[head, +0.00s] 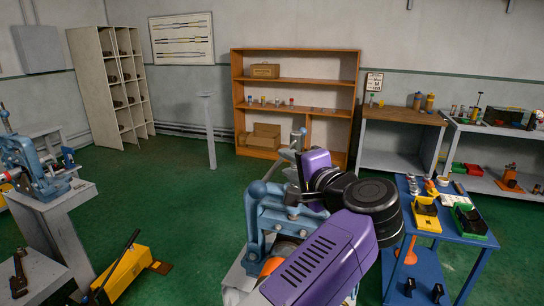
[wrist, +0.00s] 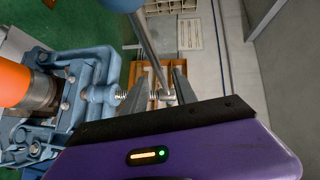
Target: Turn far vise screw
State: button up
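In the head view a blue vise (head: 262,212) stands at the centre, partly hidden by my purple arm. In the wrist view the blue vise body (wrist: 95,70) holds an orange pipe (wrist: 14,84) at the left. Its threaded screw (wrist: 123,96) runs right from the body, and a grey handle bar (wrist: 147,45) crosses the screw's end. My gripper (wrist: 160,76) has its two dark fingers apart, with the bar and screw end between them. I cannot tell whether they touch. My fingertips are hidden in the head view. Another blue vise (head: 36,170) stands at the far left.
A yellow tool (head: 125,275) with a black lever lies on the floor at left. Wooden shelves (head: 295,82) stand at the back. The green floor between is mostly clear.

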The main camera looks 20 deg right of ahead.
aim_at(282, 159)
jog(key=shift+w+a+f+p, duration=0.15)
jog(key=shift+w+p, duration=0.1)
jog(key=shift+w, duration=0.9)
jog(key=shift+w+a+f+p, duration=0.15)
jog(key=shift+w+p, duration=0.1)
jog(key=shift+w, duration=0.85)
jog(key=shift+d, duration=0.1)
grip_shut()
